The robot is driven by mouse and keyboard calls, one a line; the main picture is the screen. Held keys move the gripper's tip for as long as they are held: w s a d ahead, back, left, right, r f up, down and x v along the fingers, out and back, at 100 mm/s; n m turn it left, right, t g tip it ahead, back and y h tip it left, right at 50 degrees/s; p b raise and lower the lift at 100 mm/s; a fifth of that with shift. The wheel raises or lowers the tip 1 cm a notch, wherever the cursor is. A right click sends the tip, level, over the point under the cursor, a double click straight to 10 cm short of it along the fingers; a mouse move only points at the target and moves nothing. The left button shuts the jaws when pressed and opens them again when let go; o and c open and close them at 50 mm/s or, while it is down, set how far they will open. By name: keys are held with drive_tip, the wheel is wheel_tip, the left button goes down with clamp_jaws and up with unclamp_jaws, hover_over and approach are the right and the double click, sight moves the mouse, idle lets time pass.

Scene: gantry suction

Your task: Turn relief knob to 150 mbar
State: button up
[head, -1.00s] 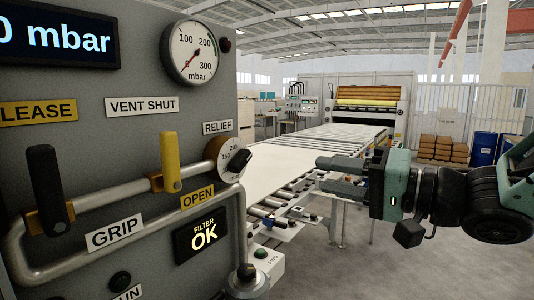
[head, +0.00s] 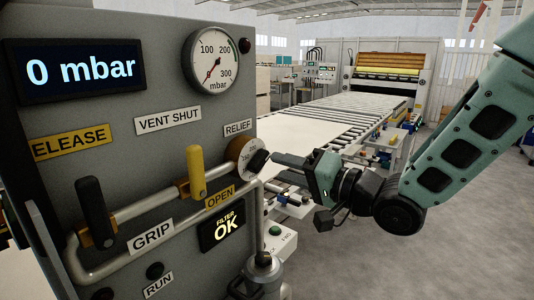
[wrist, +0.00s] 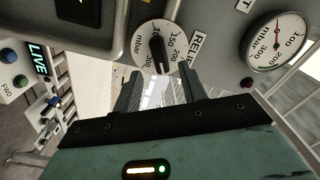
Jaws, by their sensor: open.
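The relief knob (head: 259,162) is a black grip bar on a round white dial under the RELIEF label, at the panel's right edge. In the wrist view the knob (wrist: 155,47) stands just beyond the fingertips, its bar roughly upright in the picture. The dial carries numbers such as 150 and 200; its exact setting is too small to tell. My gripper (head: 279,167) points left at the knob, close in front of it. In the wrist view my gripper (wrist: 159,80) is open, its fingers apart and empty, with the knob ahead between and slightly beyond them.
The display (head: 80,69) reads 0 mbar and the gauge (head: 212,62) needle points low left. The yellow lever (head: 195,172), black lever (head: 95,210) and a pipe (head: 150,205) jut out left of the knob. A roller conveyor (head: 350,125) lies behind; floor at right is clear.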

sight(265, 162)
drive_tip(key=p+x, duration=0.1)
drive_tip(key=x, duration=0.4)
drive_tip(key=shift+w+a, duration=0.1)
clamp_jaws()
